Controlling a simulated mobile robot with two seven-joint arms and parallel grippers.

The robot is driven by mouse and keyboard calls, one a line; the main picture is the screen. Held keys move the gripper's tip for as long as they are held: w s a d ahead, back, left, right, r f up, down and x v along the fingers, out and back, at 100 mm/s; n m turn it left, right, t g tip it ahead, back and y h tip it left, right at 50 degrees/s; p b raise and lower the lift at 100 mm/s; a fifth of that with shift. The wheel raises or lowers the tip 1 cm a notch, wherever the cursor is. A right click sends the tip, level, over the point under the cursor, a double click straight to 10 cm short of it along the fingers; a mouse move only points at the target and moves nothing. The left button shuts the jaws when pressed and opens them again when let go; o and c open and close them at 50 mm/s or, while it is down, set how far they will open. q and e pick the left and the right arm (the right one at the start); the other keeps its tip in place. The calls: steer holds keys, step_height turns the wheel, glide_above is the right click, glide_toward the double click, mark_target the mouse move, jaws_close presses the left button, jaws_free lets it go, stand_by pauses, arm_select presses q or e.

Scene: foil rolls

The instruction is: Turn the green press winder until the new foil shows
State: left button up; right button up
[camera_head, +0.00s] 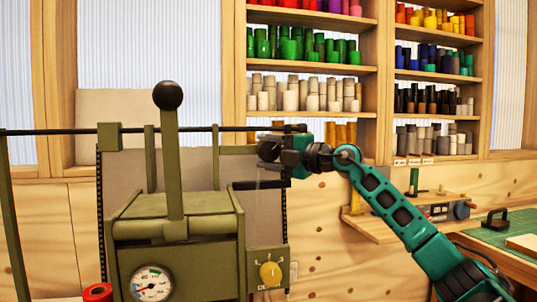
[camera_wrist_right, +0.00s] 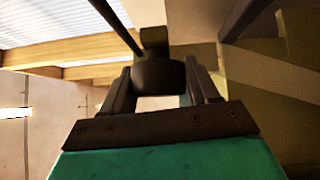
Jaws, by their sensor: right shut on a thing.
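The green press (camera_head: 170,225) stands left of centre in the head view, with an upright lever topped by a black ball. The winder's dark knob (camera_head: 267,149) is at the upper right of the press, by the horizontal bar. My right gripper (camera_head: 284,150) reaches it from the right and is shut on it. In the right wrist view, the dark knob (camera_wrist_right: 158,75) sits between the two fingers of my right gripper (camera_wrist_right: 158,88). I cannot make out the foil clearly. My left gripper is out of view.
A dial gauge (camera_head: 151,284) and a yellow knob (camera_head: 270,274) are on the press front. A red roll (camera_head: 97,292) lies at lower left. Shelves (camera_head: 310,69) of coloured rolls stand behind. A wooden ledge (camera_head: 385,228) and a green mat (camera_head: 490,236) are at right.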

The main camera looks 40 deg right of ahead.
steer(key=shift+f+m+t, duration=0.2)
steer(key=shift+m+t, duration=0.7)
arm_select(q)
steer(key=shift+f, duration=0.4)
arm_select(e)
steer(key=shift+r+m+t, duration=0.15)
steer(key=shift+m+t, duration=0.45)
steer(key=shift+m, duration=0.3)
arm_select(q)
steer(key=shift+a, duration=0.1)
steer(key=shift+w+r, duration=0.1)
arm_select(e)
steer(key=o, duration=1)
